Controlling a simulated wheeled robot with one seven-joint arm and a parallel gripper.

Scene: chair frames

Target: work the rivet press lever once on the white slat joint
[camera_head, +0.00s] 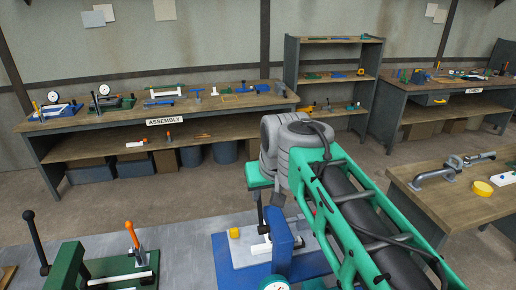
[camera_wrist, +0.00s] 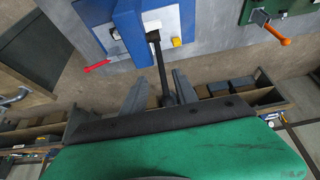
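The blue rivet press (camera_head: 283,240) stands on the grey bench at the bottom of the head view. It also shows at the top of the wrist view (camera_wrist: 133,30). Its black lever (camera_wrist: 160,65) reaches from the press toward my gripper (camera_wrist: 159,88). The two grey fingers are apart, one on each side of the lever, with visible gaps. A white slat (camera_head: 262,246) lies at the press; my arm and the press frame hide part of the joint. In the head view my fingers are mostly hidden behind my wrist.
A yellow block (camera_head: 234,233) sits beside the slat. To the left is a green fixture with an orange handle (camera_head: 131,234) and a black-knobbed lever (camera_head: 35,240). A dial gauge (camera_head: 274,284) is at the bottom edge. The assembly bench (camera_head: 150,118) stands beyond open floor.

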